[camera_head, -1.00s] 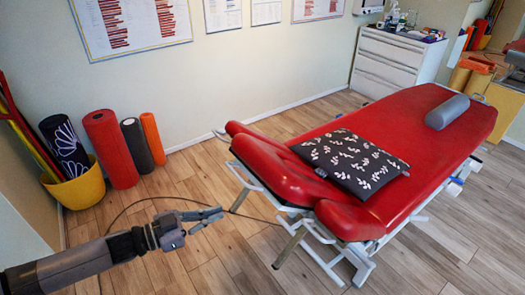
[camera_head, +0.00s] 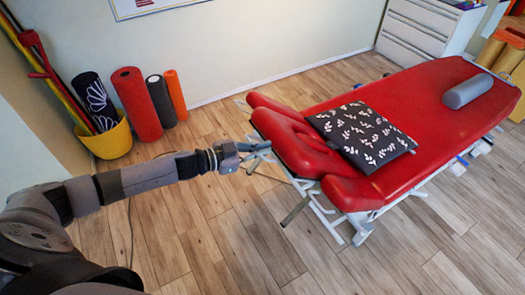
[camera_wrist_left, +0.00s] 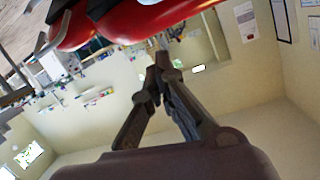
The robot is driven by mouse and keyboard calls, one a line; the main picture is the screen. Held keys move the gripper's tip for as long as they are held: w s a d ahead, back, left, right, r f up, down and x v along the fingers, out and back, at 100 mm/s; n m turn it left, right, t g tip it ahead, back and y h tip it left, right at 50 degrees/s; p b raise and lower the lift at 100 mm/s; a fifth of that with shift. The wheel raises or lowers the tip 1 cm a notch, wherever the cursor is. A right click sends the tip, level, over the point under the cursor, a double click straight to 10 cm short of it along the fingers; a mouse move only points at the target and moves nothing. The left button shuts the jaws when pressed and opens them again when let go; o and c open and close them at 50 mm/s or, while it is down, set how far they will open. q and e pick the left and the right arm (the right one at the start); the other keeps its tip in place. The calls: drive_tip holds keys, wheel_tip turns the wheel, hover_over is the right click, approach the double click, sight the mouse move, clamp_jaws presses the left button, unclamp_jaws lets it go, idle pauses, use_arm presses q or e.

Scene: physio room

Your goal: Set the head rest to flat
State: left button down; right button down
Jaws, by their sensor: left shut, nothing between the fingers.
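The red treatment table stands at the right in the head view, and its head rest (camera_head: 291,140) is the end section nearest my left arm. The head rest slopes down from the main red surface (camera_head: 425,105). A black pillow with white leaves (camera_head: 361,133) lies across the table by the head rest. My left gripper (camera_head: 262,150) is shut and empty, right at the outer end of the head rest; I cannot tell if it touches. In the left wrist view the closed fingers (camera_wrist_left: 163,65) point toward the red padding (camera_wrist_left: 150,20) at the top. My right gripper is out of view.
A grey roll (camera_head: 468,91) lies on the far part of the table. A yellow bucket (camera_head: 107,139) and upright foam rolls (camera_head: 137,103) stand by the wall at left. White drawers (camera_head: 420,30) stand at the back. The wooden floor (camera_head: 200,225) before the table is clear.

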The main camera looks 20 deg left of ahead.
sight(262, 156)
use_arm(q)
drive_tip(key=f, duration=0.2)
drive_tip(key=w+f+p, duration=0.1)
drive_tip(key=f, duration=0.1)
drive_tip(key=shift+a, duration=0.15)
idle(0.4)
